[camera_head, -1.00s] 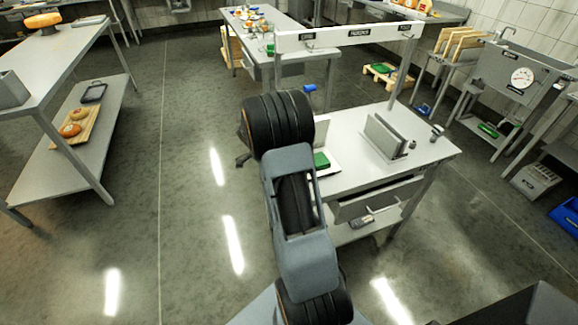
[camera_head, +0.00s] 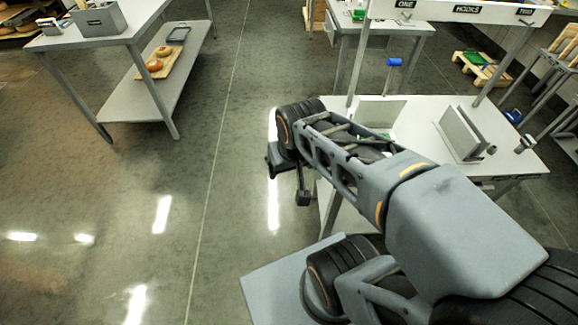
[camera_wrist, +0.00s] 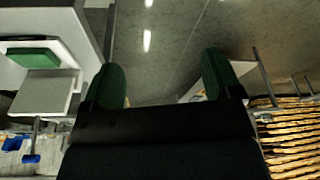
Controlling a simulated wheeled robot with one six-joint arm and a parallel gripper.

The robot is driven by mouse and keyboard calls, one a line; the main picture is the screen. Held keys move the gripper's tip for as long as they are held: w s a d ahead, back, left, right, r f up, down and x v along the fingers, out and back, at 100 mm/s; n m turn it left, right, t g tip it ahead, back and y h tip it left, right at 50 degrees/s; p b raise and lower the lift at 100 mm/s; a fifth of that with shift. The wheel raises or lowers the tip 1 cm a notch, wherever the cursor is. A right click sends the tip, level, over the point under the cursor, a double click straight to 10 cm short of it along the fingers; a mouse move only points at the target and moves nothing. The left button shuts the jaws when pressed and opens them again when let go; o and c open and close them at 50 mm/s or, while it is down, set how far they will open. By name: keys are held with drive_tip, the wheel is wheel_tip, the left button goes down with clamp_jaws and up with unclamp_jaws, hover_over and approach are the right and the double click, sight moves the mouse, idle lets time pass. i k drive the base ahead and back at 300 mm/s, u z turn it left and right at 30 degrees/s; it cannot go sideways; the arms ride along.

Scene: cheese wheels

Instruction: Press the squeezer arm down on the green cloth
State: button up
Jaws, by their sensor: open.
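The squeezer stands on the white table (camera_head: 478,114). Its upright pale plate (camera_head: 380,111) and the blue handle (camera_head: 393,62) on a post show in the head view. In the wrist view the green cloth (camera_wrist: 33,57) lies on a white tray beside the raised grey plate (camera_wrist: 42,92), with the blue handle (camera_wrist: 31,158) beyond it. In the head view my arm mostly hides the cloth. My gripper (camera_head: 288,181) is left of the table, apart from the squeezer. Its two green-padded fingers (camera_wrist: 163,75) are spread and empty in the wrist view.
A grey double-plate stand (camera_head: 460,135) stands on the table's right. A white sign frame (camera_head: 440,12) rises at the table's back. A steel shelf table (camera_head: 128,97) with cheeses on a board stands at left. The floor between the tables is clear.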

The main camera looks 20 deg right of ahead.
sight(373, 110)
drive_tip(key=u, duration=0.8)
drive_tip(key=i, duration=2)
drive_tip(key=z, duration=4)
drive_tip(key=i, duration=0.5)
drive_tip(key=z, duration=0.9)
drive_tip(key=k, duration=0.3)
